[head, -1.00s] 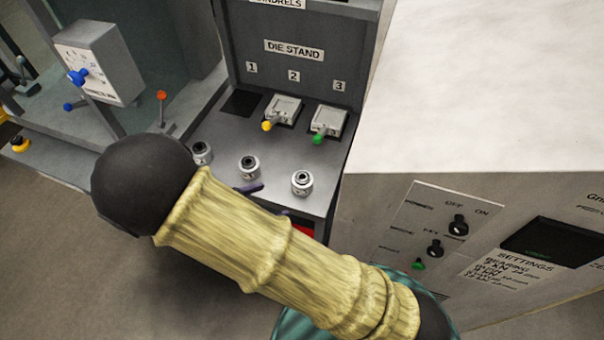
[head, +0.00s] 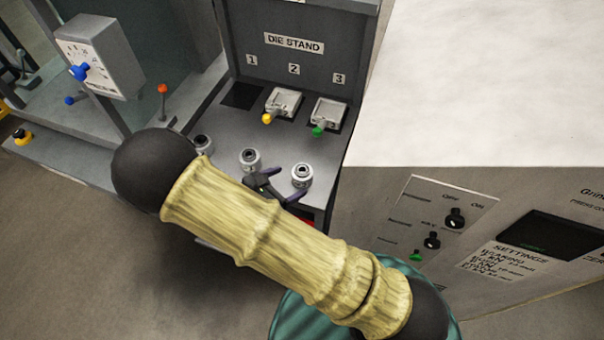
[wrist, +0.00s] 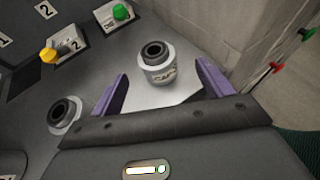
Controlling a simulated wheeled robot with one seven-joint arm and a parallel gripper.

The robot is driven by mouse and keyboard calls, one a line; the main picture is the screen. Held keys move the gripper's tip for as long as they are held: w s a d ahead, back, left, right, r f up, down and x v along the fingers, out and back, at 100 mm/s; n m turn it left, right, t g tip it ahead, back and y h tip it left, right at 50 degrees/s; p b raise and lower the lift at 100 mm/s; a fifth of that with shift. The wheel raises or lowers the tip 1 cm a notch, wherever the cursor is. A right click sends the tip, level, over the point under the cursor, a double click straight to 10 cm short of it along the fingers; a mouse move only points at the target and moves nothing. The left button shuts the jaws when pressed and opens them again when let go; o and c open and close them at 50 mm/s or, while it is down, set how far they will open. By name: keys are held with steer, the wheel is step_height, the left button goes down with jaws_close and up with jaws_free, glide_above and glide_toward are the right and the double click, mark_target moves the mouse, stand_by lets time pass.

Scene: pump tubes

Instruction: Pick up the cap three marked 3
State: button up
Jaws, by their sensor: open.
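Cap three (head: 302,175) is a silver cylinder with a dark ringed top, rightmost in the row of caps on the die stand shelf. In the wrist view, cap three (wrist: 158,66) stands upright ahead of and between my purple fingertips; its label starts with "CAP" and the number is hard to read. My gripper (head: 286,184) is open and empty, just in front of cap three and to its left in the head view. My gripper also shows in the wrist view (wrist: 161,78). My arm hides the front of the shelf.
The middle cap (head: 250,160) stands close to my left finger and also shows in the wrist view (wrist: 64,114). Another cap (head: 203,144) is further left. Behind are dies with yellow (head: 267,118) and green (head: 318,131) knobs. A large grey cabinet (head: 360,190) borders the right.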

mark_target(298, 177)
steer(key=x, duration=0.4)
steer(key=shift+p, duration=0.3)
steer(key=shift+a+f+p+x, duration=0.15)
steer(key=shift+p+x, duration=0.3)
steer(key=shift+x, duration=0.9)
steer(key=shift+a+f+p+x, duration=0.15)
steer(key=shift+p+x, duration=0.3)
steer(key=shift+x, duration=0.85)
steer(key=shift+w, duration=0.1)
steer(key=c, duration=1.3)
steer(key=shift+o, duration=0.2)
step_height(298, 177, up, 10)
steer(key=shift+r+b, duration=0.1)
steer(key=shift+b, duration=0.65)
